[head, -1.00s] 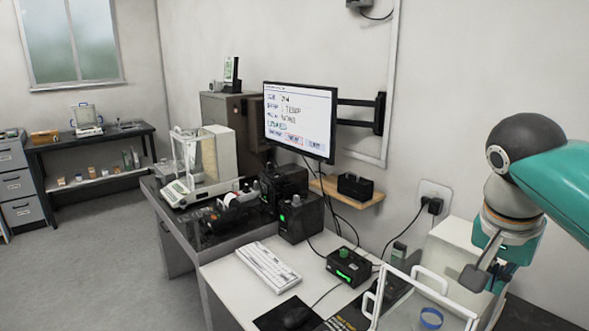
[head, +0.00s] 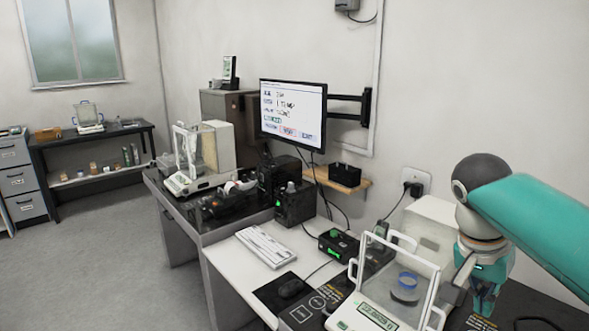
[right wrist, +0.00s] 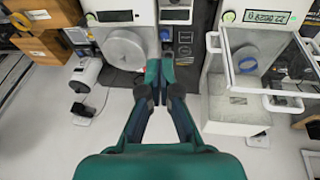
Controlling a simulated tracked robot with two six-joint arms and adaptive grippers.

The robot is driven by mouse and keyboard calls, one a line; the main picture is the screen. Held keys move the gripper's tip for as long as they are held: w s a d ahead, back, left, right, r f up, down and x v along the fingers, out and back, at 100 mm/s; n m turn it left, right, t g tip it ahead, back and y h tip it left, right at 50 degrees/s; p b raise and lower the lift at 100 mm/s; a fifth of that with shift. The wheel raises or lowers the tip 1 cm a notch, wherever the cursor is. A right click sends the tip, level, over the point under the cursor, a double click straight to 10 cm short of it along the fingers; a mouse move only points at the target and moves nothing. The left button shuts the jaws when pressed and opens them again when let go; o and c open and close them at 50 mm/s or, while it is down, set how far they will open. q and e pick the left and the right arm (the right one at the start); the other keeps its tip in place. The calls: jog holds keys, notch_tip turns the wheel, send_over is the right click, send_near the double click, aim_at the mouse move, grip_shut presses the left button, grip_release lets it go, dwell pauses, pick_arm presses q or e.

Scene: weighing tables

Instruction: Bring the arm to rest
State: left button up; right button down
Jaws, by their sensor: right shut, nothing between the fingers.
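My right arm is teal and enters the head view from the right. Its right gripper (head: 484,306) hangs down at the lower right, beside the glass-walled balance (head: 388,318). In the right wrist view the gripper (right wrist: 160,66) has its two fingertips together with nothing between them. The same balance (right wrist: 228,110) is to the right of the fingers there, seen from above. A blue ring (head: 408,279) is inside its glass chamber. My left gripper is in neither view.
A keyboard (head: 266,246), a mouse (head: 291,289) and a black box with a green light (head: 338,246) are on the white table. A monitor (head: 292,114) is wall-mounted behind. The right wrist view shows a device with a round pan (right wrist: 123,48) left of the fingers.

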jog(key=s+a+f+n+g+y, duration=0.1)
jog(key=s+a+f+n+g, duration=0.15)
jog(key=f, duration=1.25)
jog(key=s+a+f+n+g+y, duration=0.1)
jog(key=s+a+f+g, duration=0.2)
jog(key=f, duration=1.2)
jog(key=s+a+f+n+y, duration=0.3)
jog(key=s+a+f+y, duration=0.3)
jog(key=s+a+f, duration=0.9)
jog(key=w+f+t, duration=0.1)
jog(key=t, duration=0.1)
jog(key=w+d+f+n+t, duration=0.1)
jog(key=w+f+n+t, duration=0.1)
jog(key=t, duration=0.1)
jog(key=shift+w+d+t, duration=0.2)
jog(key=shift+w+t, duration=0.15)
